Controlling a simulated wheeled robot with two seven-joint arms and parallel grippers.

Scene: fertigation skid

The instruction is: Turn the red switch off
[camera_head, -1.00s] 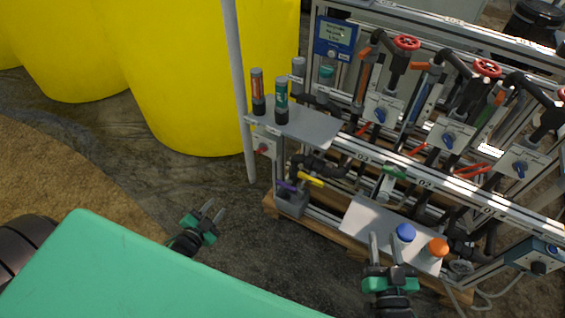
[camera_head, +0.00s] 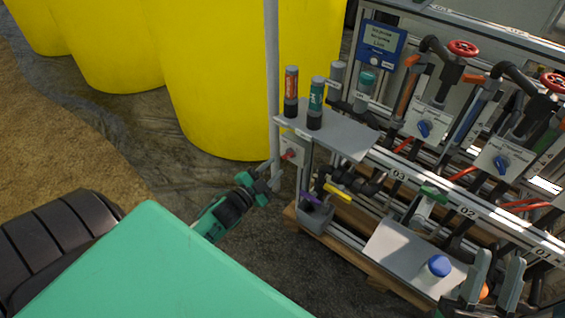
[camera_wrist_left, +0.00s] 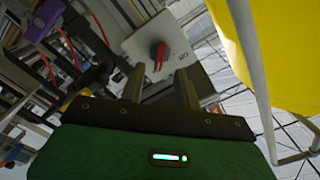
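The red switch (camera_head: 289,154) sits on a pale square plate (camera_head: 297,143) at the left end of the skid, under the grey shelf. In the left wrist view the red switch (camera_wrist_left: 158,55) has a red handle running roughly up and down on its plate (camera_wrist_left: 150,35). My left gripper (camera_head: 270,172) is open just in front of the plate. In the left wrist view its fingers (camera_wrist_left: 160,82) are apart, with the switch showing beyond and between the tips; contact cannot be told. My right gripper (camera_head: 495,275) is open at the lower right, over the skid's front.
A grey post (camera_head: 272,70) stands close beside my left gripper. Yellow tanks (camera_head: 215,75) stand behind.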

